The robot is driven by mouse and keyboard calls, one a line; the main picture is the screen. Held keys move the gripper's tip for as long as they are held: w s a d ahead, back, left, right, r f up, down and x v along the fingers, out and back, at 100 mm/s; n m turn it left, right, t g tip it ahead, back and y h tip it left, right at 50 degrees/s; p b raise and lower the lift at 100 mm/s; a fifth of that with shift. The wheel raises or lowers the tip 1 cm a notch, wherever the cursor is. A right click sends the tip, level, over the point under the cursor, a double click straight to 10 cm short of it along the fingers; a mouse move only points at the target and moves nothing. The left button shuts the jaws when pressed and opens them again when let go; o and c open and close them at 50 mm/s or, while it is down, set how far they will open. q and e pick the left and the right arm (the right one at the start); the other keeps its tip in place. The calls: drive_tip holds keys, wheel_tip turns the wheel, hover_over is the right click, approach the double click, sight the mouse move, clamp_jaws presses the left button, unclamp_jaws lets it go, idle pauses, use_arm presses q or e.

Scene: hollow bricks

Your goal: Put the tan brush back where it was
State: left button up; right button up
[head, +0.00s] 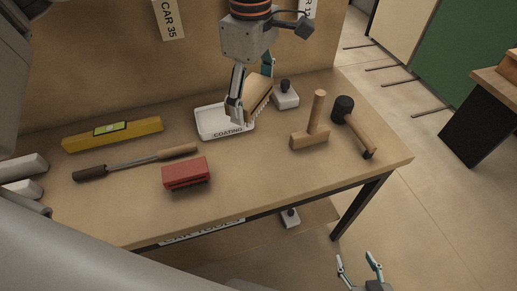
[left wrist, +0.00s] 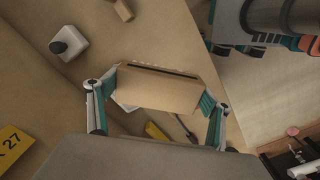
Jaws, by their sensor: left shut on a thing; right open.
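The tan brush (head: 258,88) is held in my left gripper (head: 251,98), tilted, with its bristle side toward the right of the head view. It is at the right end of the white tray marked COATING (head: 210,122); I cannot tell whether it touches the tray. In the left wrist view the brush (left wrist: 158,90) spans between the two fingers of the left gripper (left wrist: 156,100) and hides most of what is under it. My right gripper (head: 360,272) is open and empty, low beyond the table's front edge.
On the table (head: 130,215) are a red brush-like block (head: 186,172), a yellow level (head: 112,134), a long-handled tool (head: 137,163), a wooden mallet (head: 314,125), a black-headed mallet (head: 352,125) and a grey block with a black knob (head: 286,97). The table's front right is clear.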

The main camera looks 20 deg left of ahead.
use_arm(q)
wheel_tip(320, 180, down, 20)
drive_tip(key=shift+s+r+b, duration=0.1)
drive_tip(key=shift+r+b, duration=0.05)
drive_tip(key=shift+b, duration=0.2)
idle(0.4)
drive_tip(key=o, duration=1)
wheel_tip(320, 180, up, 12)
drive_tip(key=shift+r, duration=0.1)
